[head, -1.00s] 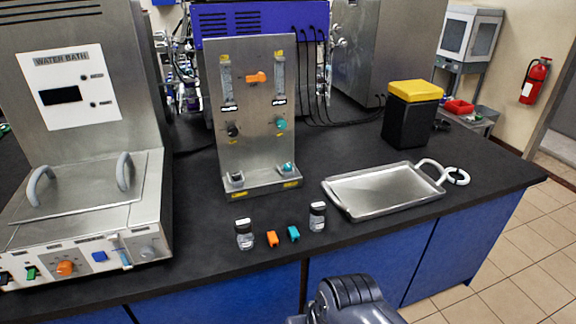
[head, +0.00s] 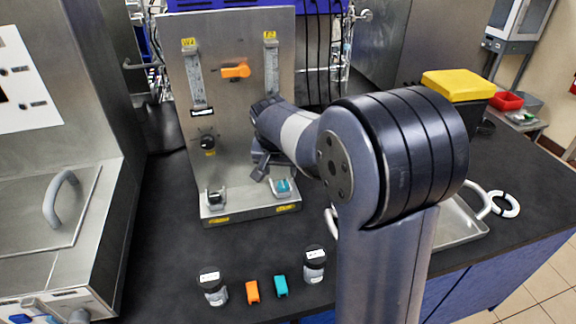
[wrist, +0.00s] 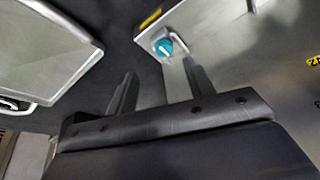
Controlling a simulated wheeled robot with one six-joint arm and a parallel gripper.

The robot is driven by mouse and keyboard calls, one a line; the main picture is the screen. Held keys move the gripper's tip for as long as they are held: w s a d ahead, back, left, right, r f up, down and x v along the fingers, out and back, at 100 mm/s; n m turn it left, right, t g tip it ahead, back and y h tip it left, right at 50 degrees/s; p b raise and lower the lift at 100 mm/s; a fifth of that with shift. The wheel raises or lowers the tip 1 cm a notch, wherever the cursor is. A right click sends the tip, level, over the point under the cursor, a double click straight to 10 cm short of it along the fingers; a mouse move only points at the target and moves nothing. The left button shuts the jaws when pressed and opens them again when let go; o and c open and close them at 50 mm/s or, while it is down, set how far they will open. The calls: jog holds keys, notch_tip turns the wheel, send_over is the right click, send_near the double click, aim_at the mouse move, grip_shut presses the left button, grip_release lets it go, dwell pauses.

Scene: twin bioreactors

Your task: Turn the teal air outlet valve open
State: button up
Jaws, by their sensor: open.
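A teal valve (head: 283,186) sits at the right end of the steel panel's base ledge. In the wrist view the teal knob (wrist: 166,47), with a pale mark across it, shows ahead of my fingertips. My gripper (head: 260,168) is in front of the panel's lower right, just above and left of that valve. In the wrist view my gripper (wrist: 160,78) has its two fingers apart with nothing between them, and the knob looks clear of both. The panel's upper teal knob is hidden behind my arm.
The steel panel (head: 230,110) also bears an orange valve (head: 236,71), a black knob (head: 208,144) and a black valve (head: 215,197). Two vials (head: 213,288) (head: 314,265), an orange clip (head: 252,291) and a teal clip (head: 281,286) stand in front. A metal tray (head: 462,222) lies right.

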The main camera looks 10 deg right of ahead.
aim_at(283, 185)
jog(key=x, duration=0.3)
jog(key=w+p+x, duration=0.1)
jog(key=x, duration=0.7)
jog(key=shift+w+d+p, duration=0.15)
jog(key=shift+w+p, duration=0.15)
jog(key=shift+w, duration=0.05)
jog(key=shift+c, duration=0.2)
jog(key=shift+r, duration=0.1)
jog(key=c, duration=0.9)
